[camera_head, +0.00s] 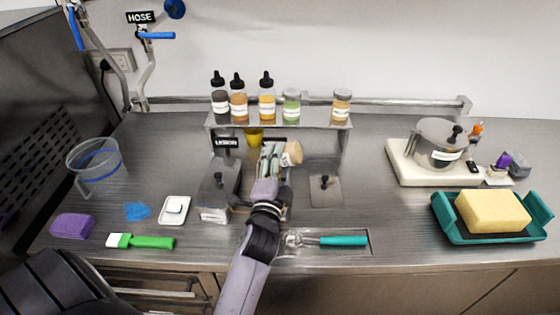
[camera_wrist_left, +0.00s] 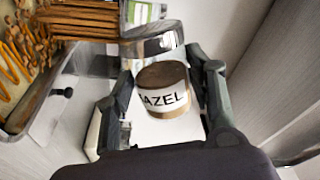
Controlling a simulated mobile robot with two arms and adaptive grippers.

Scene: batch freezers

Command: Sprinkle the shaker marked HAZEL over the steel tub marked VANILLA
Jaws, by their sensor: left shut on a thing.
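My left gripper (camera_head: 277,156) is shut on the HAZEL shaker (camera_head: 293,153), above the counter just in front of the bottle shelf. In the left wrist view the shaker (camera_wrist_left: 165,92) sits between the fingers, with a steel top and a label whose visible part reads "AZEL". It looks tilted in the head view. A lidded steel tub (camera_head: 217,190) with a label stands left of my arm. My right gripper is not in view.
A shelf (camera_head: 280,121) holds several bottles and jars. A steel lid (camera_head: 325,188) lies right of my arm, with a teal-handled scoop (camera_head: 340,240) in front. A teal tray (camera_head: 470,236) with a yellow block is at the right. Counter between scoop and tray is clear.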

